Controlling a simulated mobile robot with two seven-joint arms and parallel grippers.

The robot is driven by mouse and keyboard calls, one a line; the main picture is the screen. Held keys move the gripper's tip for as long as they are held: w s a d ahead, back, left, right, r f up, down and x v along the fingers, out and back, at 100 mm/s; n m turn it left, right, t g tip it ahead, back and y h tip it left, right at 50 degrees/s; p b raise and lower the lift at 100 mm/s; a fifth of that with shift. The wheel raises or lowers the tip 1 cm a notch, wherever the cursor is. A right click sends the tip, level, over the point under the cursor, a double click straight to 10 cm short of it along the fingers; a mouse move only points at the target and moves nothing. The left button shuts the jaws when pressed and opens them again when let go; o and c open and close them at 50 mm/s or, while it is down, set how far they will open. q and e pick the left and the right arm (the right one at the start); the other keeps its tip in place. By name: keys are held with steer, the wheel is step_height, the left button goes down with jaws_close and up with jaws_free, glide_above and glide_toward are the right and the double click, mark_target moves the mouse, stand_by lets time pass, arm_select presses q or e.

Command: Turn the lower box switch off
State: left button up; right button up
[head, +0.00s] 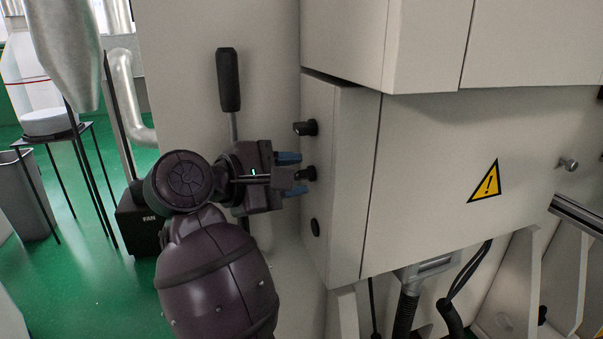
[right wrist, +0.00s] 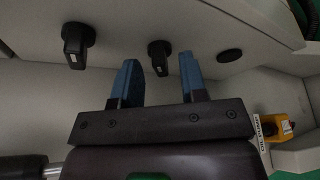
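The box (head: 345,190) is a pale cabinet with two black rotary switches on its narrow left side. The upper switch (head: 306,128) also shows at the left of the right wrist view (right wrist: 77,45). The lower switch (head: 307,173) shows in the right wrist view (right wrist: 160,58) between my fingertips. My right gripper (head: 293,173) is open, with one blue finger above the lower switch and one below. In the right wrist view the fingers (right wrist: 158,66) stand on either side of its handle. I cannot tell whether either touches it. My left gripper is not in view.
A round black plug (head: 315,228) sits below the switches. A lever with a black handle (head: 228,80) stands behind my right gripper. A dark box marked FAN (head: 140,225) is at the left. A yellow device (right wrist: 276,128) shows at right in the wrist view.

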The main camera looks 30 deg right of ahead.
steer(key=shift+d, duration=0.1)
jaws_close()
steer(key=shift+r+n+g+p, duration=0.15)
steer(key=shift+n+g+p, duration=0.15)
steer(key=shift+n, duration=0.1)
jaws_free()
stand_by(0.4)
